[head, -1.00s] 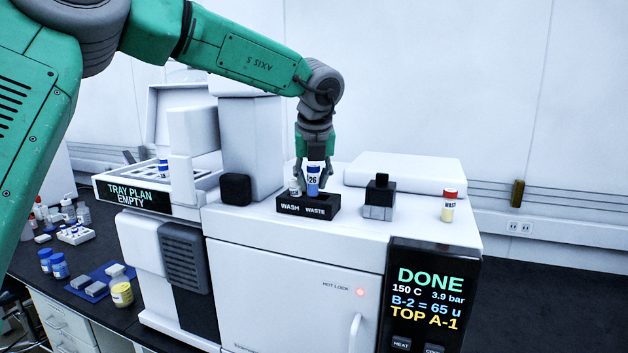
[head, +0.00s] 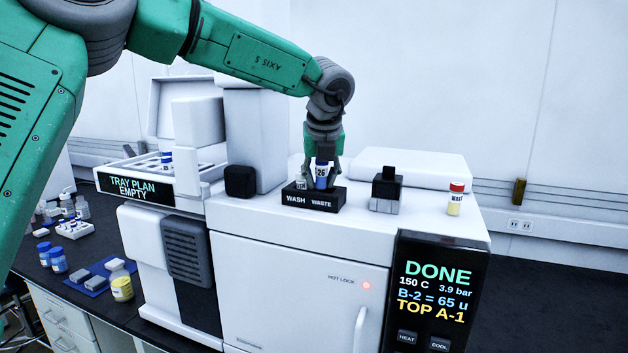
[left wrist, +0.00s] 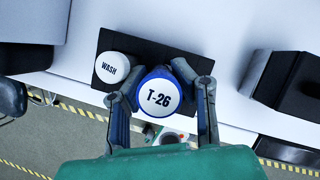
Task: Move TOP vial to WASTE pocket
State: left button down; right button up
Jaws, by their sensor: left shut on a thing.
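A blue-and-white vial marked 26 (head: 322,174) stands upright at the WASTE side of the black WASH/WASTE block (head: 313,201). In the left wrist view its blue-rimmed white top reads T-26 (left wrist: 159,97). My left gripper (head: 322,163) is shut on this vial, one finger on each side. The vial hides the WASTE pocket, so I cannot tell how deep its base sits. A white-capped WASH vial (left wrist: 112,68) stands beside it in the same block, partly visible in the head view (head: 300,183). My right gripper is not in view.
A black-and-grey fixture (head: 385,190) stands right of the block, and a red-capped vial (head: 455,198) farther right. A black knob (head: 240,181) and white tower (head: 256,140) stand left. The display (head: 437,290) reads DONE, TOP A-1; a red HOT LOCK light (head: 366,286) glows.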

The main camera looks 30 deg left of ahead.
aim_at(329, 190)
pick_arm(q)
jog(key=shift+s+d+f, duration=0.15)
jog(key=shift+d+f, duration=0.15)
jog(key=shift+f, duration=0.25)
jog(key=shift+s+d+f, duration=0.15)
jog(key=shift+d+f, duration=0.15)
jog(key=shift+f, duration=0.2)
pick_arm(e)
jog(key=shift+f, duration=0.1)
pick_arm(q)
jog(key=c, duration=1.6)
grip_release()
jog(key=shift+c, duration=0.2)
jog(key=o, duration=0.4)
jog(key=shift+w+d+f+g, duration=0.1)
jog(key=shift+w+g, duration=0.05)
jog(key=shift+g, duration=0.15)
jog(key=shift+w+d+f, duration=0.1)
jog(key=shift+w+d, duration=0.1)
jog(key=shift+w, duration=0.1)
jog(key=shift+d, duration=0.15)
jog(key=o, duration=0.8)
jog(key=shift+o, duration=1.2)
jog(key=shift+a+r, duration=0.2)
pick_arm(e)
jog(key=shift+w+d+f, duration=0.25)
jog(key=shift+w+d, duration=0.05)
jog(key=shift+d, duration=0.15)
pick_arm(q)
jog(key=shift+o, duration=0.2)
